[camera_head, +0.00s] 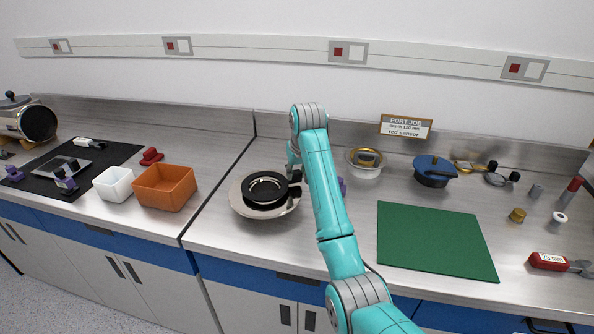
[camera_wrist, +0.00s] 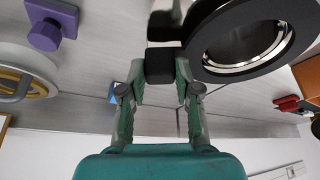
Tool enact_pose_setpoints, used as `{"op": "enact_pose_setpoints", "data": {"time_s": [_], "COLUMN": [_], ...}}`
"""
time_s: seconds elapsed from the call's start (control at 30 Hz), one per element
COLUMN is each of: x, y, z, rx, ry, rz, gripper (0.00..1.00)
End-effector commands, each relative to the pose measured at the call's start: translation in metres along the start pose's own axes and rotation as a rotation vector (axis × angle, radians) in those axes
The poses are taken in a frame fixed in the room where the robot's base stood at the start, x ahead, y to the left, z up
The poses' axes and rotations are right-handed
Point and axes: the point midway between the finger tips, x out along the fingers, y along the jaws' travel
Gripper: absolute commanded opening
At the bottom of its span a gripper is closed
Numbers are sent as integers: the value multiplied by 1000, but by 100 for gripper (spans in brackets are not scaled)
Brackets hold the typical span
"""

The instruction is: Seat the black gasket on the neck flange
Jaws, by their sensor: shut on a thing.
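The black gasket (camera_head: 250,203) is a flat ring with a black block-shaped tab (camera_head: 294,176) on its right side. It lies over the middle of a round, light grey flanged body (camera_head: 283,211) on the counter. My gripper (camera_wrist: 160,68) is shut on the gasket's tab, with one finger on each side. The gasket (camera_wrist: 240,76) also shows in the wrist view, with a shiny metal rim inside its opening. The neck flange under it is mostly hidden. I cannot tell whether the gasket touches it or hovers just above.
An orange bin (camera_head: 165,188) and a white bin (camera_head: 113,185) stand to the left. A gold-rimmed pot (camera_head: 365,163), a blue-lidded pot (camera_head: 434,171) and a green mat (camera_head: 434,240) are to the right. A purple-knobbed part (camera_wrist: 48,28) is close to my gripper. A sign (camera_head: 405,127) stands behind.

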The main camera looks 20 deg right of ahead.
Motion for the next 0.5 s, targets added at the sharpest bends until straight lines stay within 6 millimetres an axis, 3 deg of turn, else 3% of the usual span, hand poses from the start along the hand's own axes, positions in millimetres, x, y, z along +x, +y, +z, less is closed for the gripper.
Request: {"op": "enact_pose_setpoints", "data": {"time_s": [0.47, 0.5], "x": [12, 12], "y": [0, 0], "z": [5, 5], "rx": [0, 0], "ry": [0, 0], "rz": [0, 0], "gripper": [0, 39]}}
